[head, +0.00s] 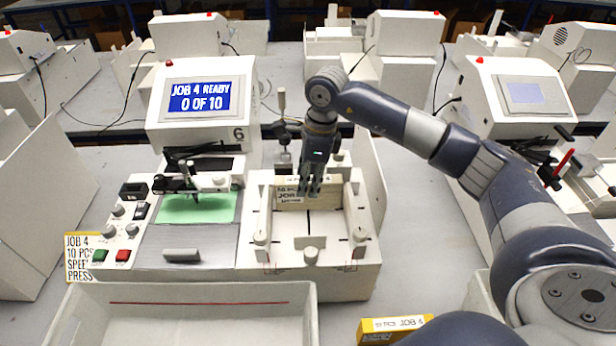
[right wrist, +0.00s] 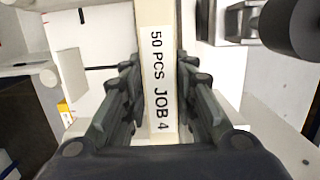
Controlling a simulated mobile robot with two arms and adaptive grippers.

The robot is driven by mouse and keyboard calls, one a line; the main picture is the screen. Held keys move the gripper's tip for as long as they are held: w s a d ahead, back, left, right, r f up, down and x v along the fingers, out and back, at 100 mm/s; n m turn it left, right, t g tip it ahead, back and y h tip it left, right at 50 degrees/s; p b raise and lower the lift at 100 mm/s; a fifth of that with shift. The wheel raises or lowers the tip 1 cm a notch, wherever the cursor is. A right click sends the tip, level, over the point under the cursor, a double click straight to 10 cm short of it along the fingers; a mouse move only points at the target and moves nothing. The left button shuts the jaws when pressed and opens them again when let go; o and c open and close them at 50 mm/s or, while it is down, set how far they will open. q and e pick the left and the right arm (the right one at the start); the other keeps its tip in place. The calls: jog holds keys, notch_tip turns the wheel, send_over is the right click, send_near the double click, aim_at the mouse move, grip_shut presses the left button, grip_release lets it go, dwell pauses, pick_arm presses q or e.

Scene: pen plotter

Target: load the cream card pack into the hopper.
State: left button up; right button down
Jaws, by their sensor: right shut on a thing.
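The cream card pack (head: 292,197) is in the hopper area of the plotter in the head view, standing on edge with its broad lettered face to the camera. In the right wrist view the pack (right wrist: 158,70) shows its narrow edge, labelled "50 PCS JOB 4". My right gripper (head: 311,190) comes down from above and is shut on the pack, one finger on each side. The hopper (head: 330,228) is a cream tray with corner posts and a dark cross line on its floor. Whether the pack touches the floor cannot be told. My left gripper is not in view.
The plotter screen (head: 206,97) reads "JOB 4 READY 0 OF 10". A green sheet (head: 198,207) lies on the bed left of the hopper. An empty-looking white bin (head: 190,302) stands in front. A yellow box (head: 392,327) marked JOB 4 lies at the front right.

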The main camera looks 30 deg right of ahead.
jog(key=c, duration=1.3)
grip_release()
jog(key=shift+r, duration=0.2)
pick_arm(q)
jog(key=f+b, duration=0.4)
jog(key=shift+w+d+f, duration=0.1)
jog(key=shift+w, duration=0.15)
pick_arm(e)
notch_tip(320, 180, up, 12)
jog(key=d, duration=0.1)
jog(key=shift+s+d+f, duration=0.15)
jog(key=shift+s+d, duration=0.1)
jog(key=shift+s, duration=0.2)
